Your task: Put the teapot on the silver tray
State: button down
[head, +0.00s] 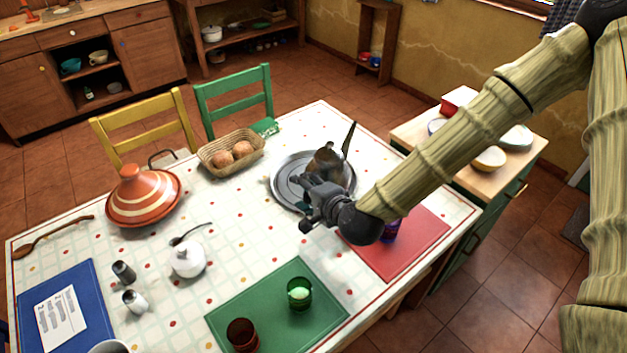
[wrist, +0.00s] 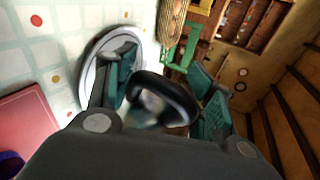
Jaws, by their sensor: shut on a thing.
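The silver tray (head: 284,183) lies on the table; its rim also shows at the left in the wrist view (wrist: 92,75). The teapot (head: 326,160) is brownish metal and overlaps the tray's right, far part in the head view. My gripper (head: 318,186) is shut on the teapot. In the wrist view a dark curved handle (wrist: 168,88) sits between the teal finger pads of my gripper (wrist: 165,95), and the pot body is blurred behind it. I cannot tell whether the pot's base touches the tray.
A bread basket (head: 212,160) and an orange striped tagine (head: 143,200) stand to the left. A red mat (head: 418,240) with a purple item lies right of my gripper. A green mat (head: 255,315) holds two cups. A white sugar bowl (head: 187,262) stands on the cloth.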

notch_tip(320, 180, down, 8)
jog(key=b, duration=0.8)
jog(key=w+a+p, duration=0.1)
jog(key=w, duration=0.4)
jog(key=w+a+f+p, duration=0.1)
jog(key=w, duration=0.4)
jog(key=w+a+f, duration=0.1)
jog(key=w+a, duration=0.1)
jog(key=w, duration=0.3)
jog(key=shift+w+p, duration=0.15)
jog(key=shift+p, duration=0.25)
jog(key=shift+f+p, duration=0.55)
jog(key=shift+f, duration=1.15)
jog(key=c, duration=0.5)
grip_release()
jog(key=shift+f, duration=0.1)
jog(key=shift+c, duration=0.2)
jog(key=shift+s, duration=0.2)
